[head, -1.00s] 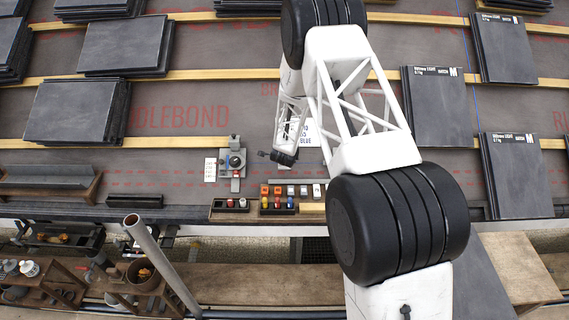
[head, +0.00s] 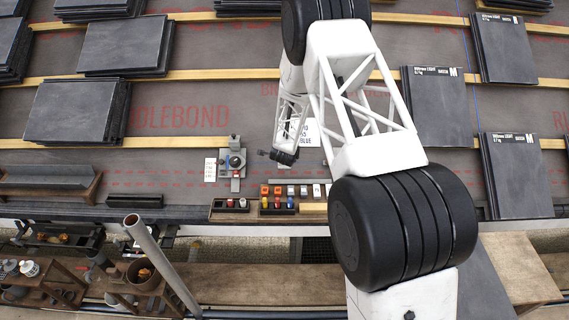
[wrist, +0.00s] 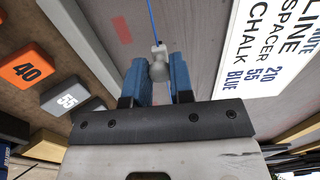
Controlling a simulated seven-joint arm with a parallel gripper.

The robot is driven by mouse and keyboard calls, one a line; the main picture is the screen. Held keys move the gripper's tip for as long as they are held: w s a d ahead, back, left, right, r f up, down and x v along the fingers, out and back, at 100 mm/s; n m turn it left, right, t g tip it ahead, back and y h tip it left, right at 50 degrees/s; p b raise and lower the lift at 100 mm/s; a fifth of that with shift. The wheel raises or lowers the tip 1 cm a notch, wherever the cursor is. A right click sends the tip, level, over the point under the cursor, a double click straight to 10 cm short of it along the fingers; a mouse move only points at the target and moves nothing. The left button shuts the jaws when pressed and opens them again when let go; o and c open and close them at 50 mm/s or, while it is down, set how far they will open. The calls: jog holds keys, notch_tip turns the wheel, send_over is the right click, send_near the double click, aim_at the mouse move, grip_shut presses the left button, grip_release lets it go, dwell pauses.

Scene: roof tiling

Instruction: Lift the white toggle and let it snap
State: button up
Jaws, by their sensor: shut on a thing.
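The white toggle (wrist: 159,66) sits between the two blue fingers of my gripper (wrist: 160,84) in the wrist view. It is a small pale knob, and a thin blue line (wrist: 153,25) runs from it to the top of the picture. My gripper is shut on the toggle. In the head view my gripper (head: 263,153) is small and reaches left over the grey roof membrane, right of a grey clamp-like device (head: 235,160). The toggle is too small to make out there.
A white card reading "LINE SPACER CHALK" (wrist: 270,50) lies beside my gripper. An orange 40 block (wrist: 27,70) and a grey 55 block (wrist: 67,98) are on the other side. Slate stacks (head: 75,110) and wooden battens (head: 200,77) surround the open membrane.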

jog(key=shift+v, duration=1.1)
jog(key=o, duration=0.8)
jog(key=shift+o, duration=0.2)
jog(key=shift+r, duration=0.1)
jog(key=shift+v, duration=2.95)
